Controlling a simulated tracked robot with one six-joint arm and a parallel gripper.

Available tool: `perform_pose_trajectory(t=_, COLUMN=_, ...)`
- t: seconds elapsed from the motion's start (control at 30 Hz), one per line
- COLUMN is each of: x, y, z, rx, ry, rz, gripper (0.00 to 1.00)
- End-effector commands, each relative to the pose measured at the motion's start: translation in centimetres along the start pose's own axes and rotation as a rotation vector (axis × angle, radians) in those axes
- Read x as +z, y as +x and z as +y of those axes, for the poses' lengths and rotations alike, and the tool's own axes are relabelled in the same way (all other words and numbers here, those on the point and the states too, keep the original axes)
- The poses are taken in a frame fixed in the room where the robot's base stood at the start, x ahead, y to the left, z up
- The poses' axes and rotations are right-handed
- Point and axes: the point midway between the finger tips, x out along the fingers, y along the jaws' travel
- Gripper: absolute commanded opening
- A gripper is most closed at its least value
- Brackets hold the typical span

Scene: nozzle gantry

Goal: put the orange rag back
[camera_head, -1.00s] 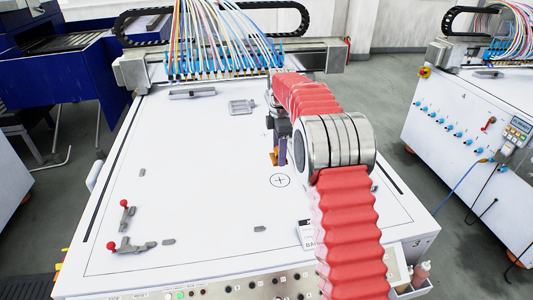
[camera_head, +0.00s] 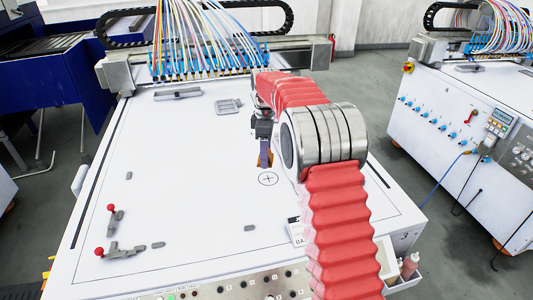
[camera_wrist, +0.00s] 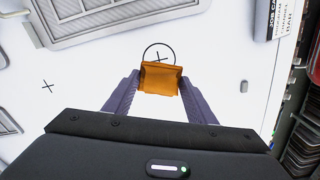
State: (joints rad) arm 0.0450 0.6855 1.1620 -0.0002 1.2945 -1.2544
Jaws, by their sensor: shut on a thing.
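The orange rag (camera_wrist: 160,78) is a small folded bundle between the two purple-grey fingers of my gripper (camera_wrist: 160,93) in the wrist view. My gripper is shut on it. In the head view my gripper (camera_head: 265,158) hangs above the white table (camera_head: 190,200), just behind a circled cross mark (camera_head: 268,179). Only a sliver of orange shows there, and my arm hides part of the area. In the wrist view the rag overlaps the lower edge of the circled mark. I cannot tell the exact height of the rag above the table.
The gantry with blue nozzles and coloured hoses (camera_head: 210,65) spans the table's back. A shallow grey tray (camera_head: 228,105) lies near it. Red-knobbed clamps (camera_head: 112,228) stand at the front left. Bottles (camera_head: 410,264) stand at the front right corner. The table's middle left is clear.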

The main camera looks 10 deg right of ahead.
Motion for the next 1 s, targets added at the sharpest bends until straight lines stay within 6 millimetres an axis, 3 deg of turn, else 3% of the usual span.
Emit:
perform_pose_trajectory(t=0.7, x=-0.1, y=-0.1, z=-6.7, rx=0.000, ry=0.931, rz=0.001, gripper=0.30)
perform_pose_trajectory(t=1.0, x=0.0, y=0.1, z=-8.6, rx=0.000, ry=1.191, rz=0.001, gripper=0.30)
